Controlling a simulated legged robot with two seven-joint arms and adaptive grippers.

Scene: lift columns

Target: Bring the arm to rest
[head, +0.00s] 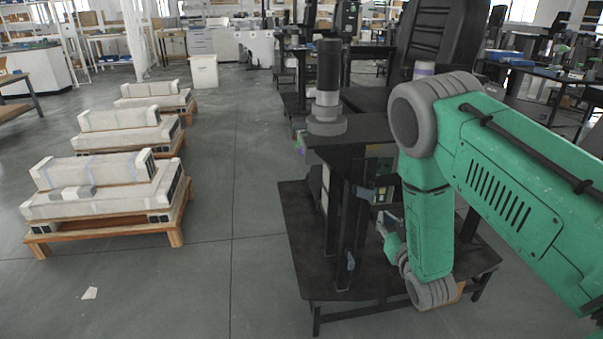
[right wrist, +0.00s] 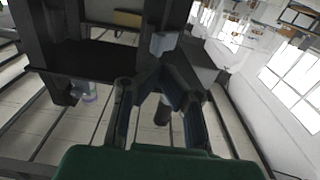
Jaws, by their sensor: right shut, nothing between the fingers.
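My right arm (head: 510,190), green with grey joints, comes in from the right in the head view. It bends down at a raised elbow, and its lower part hangs beside a dark lift column (head: 345,215). In the head view the right gripper is mostly hidden by the arm. In the right wrist view my right gripper (right wrist: 158,76) shows its dark fingers angled in towards each other, shut and empty. Dark parts of a stand (right wrist: 95,62) lie beyond the fingers. My left gripper is not in view.
The column stands on a low black table (head: 310,270) close to my right arm. A black cylinder on a grey base (head: 328,80) tops it. Pale blocks on wooden pallets (head: 100,190) stand at the left. The grey floor (head: 235,200) between is clear.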

